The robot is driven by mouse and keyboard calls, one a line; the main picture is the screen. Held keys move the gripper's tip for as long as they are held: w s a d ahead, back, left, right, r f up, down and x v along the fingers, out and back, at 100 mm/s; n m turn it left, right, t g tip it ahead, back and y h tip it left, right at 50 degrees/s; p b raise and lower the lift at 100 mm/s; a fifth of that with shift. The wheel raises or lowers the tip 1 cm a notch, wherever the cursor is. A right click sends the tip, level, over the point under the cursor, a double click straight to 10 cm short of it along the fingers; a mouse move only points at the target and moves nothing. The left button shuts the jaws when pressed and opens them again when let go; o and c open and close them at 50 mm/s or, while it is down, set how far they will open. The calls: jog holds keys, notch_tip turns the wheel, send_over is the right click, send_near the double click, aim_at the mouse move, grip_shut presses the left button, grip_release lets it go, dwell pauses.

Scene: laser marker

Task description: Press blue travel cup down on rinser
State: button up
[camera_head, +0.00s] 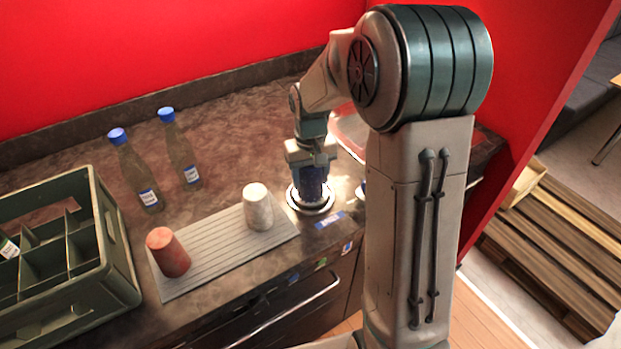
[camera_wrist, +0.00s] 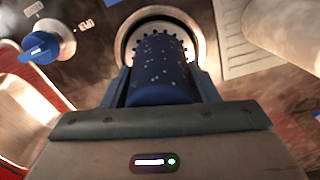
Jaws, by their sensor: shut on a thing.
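The blue travel cup (camera_wrist: 160,68) is dark blue with light specks. My gripper (camera_wrist: 163,88) is shut on it, one finger on each side. The rinser (camera_wrist: 196,34) is a round metal disc with a ring, set in the counter. The cup is over the rinser, but its contact with it cannot be made out for certain. In the head view the cup (camera_head: 312,184) stands below my gripper (camera_head: 311,166), above the round rinser (camera_head: 311,207). Part of the cup is hidden by my gripper.
A ribbed mat (camera_head: 222,256) left of the rinser holds a red cup (camera_head: 168,252) and a white cup (camera_head: 257,207). Two bottles (camera_head: 136,172) (camera_head: 179,148) with blue caps stand behind. A green crate (camera_head: 118,272) is at the left. A blue knob (camera_wrist: 39,47) shows in the wrist view.

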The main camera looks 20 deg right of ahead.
jog(key=shift+r+p, duration=2.9)
jog(key=shift+r, duration=1.45)
